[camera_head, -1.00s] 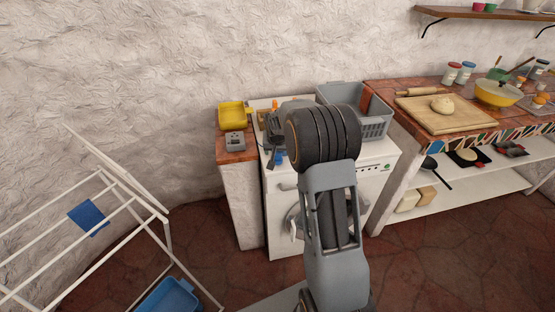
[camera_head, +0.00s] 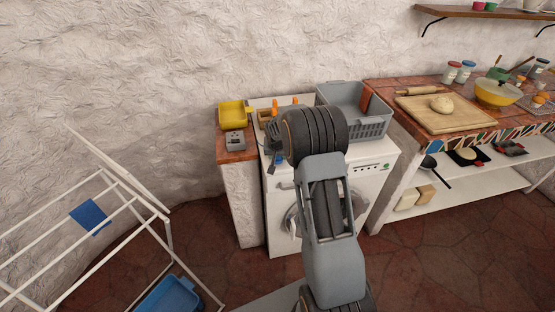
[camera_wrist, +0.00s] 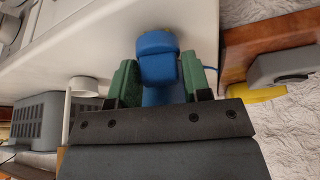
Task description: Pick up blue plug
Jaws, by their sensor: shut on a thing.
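The blue plug (camera_wrist: 157,62) sits between the two green finger pads of my gripper (camera_wrist: 158,82) in the wrist view. The gripper is shut on it, above or on the white top of the washing machine (camera_wrist: 110,35). The plug's lower part is hidden by the gripper body. In the head view my gripper (camera_head: 275,140) is over the left part of the washing machine, largely hidden behind my wrist. The plug is hard to make out there.
A grey basket (camera_head: 370,125) is at the back right of the machine. Orange-topped items stand behind the gripper. A white drying rack (camera_head: 150,205) is at lower left.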

